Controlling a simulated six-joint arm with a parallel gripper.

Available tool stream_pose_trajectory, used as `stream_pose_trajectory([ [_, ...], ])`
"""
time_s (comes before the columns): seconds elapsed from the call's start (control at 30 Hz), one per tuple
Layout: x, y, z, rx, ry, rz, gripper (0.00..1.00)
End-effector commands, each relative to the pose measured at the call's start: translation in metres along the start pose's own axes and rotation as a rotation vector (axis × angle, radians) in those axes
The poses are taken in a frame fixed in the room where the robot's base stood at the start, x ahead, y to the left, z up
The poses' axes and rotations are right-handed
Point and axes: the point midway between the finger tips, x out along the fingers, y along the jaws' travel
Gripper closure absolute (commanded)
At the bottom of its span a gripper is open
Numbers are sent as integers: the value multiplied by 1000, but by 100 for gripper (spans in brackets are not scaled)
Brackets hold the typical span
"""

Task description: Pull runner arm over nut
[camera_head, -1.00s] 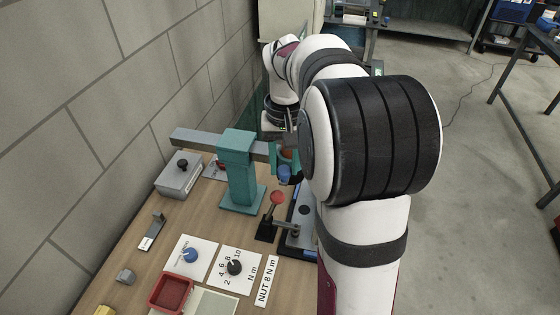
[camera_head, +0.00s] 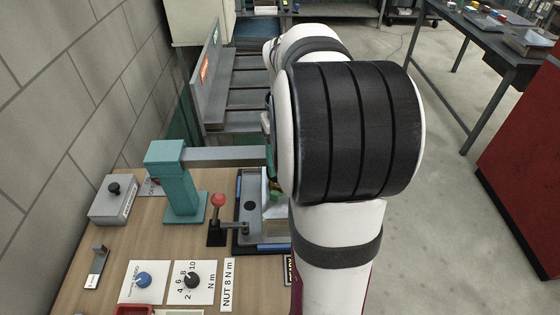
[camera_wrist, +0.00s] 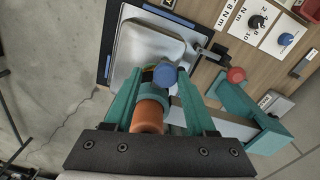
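The runner arm is a grey bar (camera_head: 228,154) through a teal post (camera_head: 178,182). Its far end is hidden behind my arm in the head view. In the wrist view its head has an orange cylinder (camera_wrist: 149,117), a teal collar and a blue knob (camera_wrist: 165,75). My gripper (camera_wrist: 155,73) has its two teal fingers on either side of this head and appears shut on it; the exact contact is partly hidden. The head hangs over the edge of a grey block (camera_wrist: 145,46) in a tray. I cannot make out the nut, which is probably covered by the head.
A red-knobbed lever (camera_head: 218,200) stands beside the tray (camera_head: 246,215). A dial plate (camera_head: 191,281), a blue-knob plate (camera_head: 143,281) and a grey box (camera_head: 114,200) lie on the wooden bench. A block wall runs along the left.

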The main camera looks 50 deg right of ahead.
Motion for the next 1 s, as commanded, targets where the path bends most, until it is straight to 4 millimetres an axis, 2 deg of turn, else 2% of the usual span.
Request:
stream_pose_trajectory([
  [0.03, 0, 0, 0, 0, 0, 0, 40],
  [0.1, 0, -1, 0, 0, -1, -1, 31],
  [0.37, 0, -2, 0, 0, -2, -4, 31],
  [0.47, -8, -2, -1, -1, 0, -4, 31],
  [0.57, -27, -2, -1, 1, 2, -4, 31],
  [0.8, -104, -1, -1, 1, 3, -2, 31],
  [0.9, -130, -1, -1, 1, 3, -1, 31],
  [1.0, -147, -1, -1, 0, 1, -1, 31],
])
